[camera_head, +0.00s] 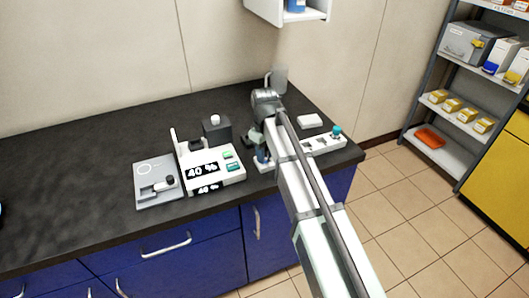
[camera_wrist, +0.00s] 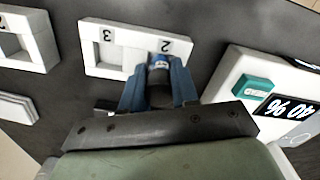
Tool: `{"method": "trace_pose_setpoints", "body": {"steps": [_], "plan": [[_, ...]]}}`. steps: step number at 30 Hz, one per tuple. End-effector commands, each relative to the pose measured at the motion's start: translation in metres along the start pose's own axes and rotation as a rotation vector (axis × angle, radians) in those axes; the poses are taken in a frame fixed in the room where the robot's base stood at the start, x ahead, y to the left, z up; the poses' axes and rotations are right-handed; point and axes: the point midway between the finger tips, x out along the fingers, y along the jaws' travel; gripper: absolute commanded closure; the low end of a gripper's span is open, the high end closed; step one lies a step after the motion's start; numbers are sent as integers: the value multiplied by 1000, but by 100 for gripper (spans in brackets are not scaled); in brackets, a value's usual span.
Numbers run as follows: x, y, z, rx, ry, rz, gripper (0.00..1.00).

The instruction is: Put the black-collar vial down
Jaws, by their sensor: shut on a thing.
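My gripper (camera_wrist: 158,82) points down over the dark bench, its two blue fingers shut on the black-collar vial (camera_wrist: 160,80). The vial shows between the fingers as a dark collar with a blue part beyond it. It is at the slot marked 2 of a white holder (camera_wrist: 90,69); I cannot tell whether it is inside the slot or just above it. The slot marked 3 beside it looks empty. In the head view my gripper (camera_head: 262,153) is at the front of the bench, right of the white device, and my arm hides much of the holder.
The white device (camera_head: 213,164) with 40 % displays stands close to the left of my gripper. A grey unit (camera_head: 150,187) is further left. Another white holder (camera_head: 318,145) with a teal-topped item (camera_head: 336,131) and a white block (camera_head: 310,121) are on the right. The left bench is clear.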

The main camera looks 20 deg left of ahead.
Motion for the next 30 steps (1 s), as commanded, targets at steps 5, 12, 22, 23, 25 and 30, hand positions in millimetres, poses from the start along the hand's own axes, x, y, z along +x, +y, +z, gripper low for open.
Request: {"method": "trace_pose_setpoints", "body": {"steps": [5,12,22,23,25,30], "plan": [[0,0,0,0,0,0,56],[0,0,0,0,0,0,45],[-16,0,-1,0,1,0,45],[-20,0,-1,0,1,1,45],[-31,1,-1,0,2,1,45],[-62,1,-1,0,2,1,45]]}}
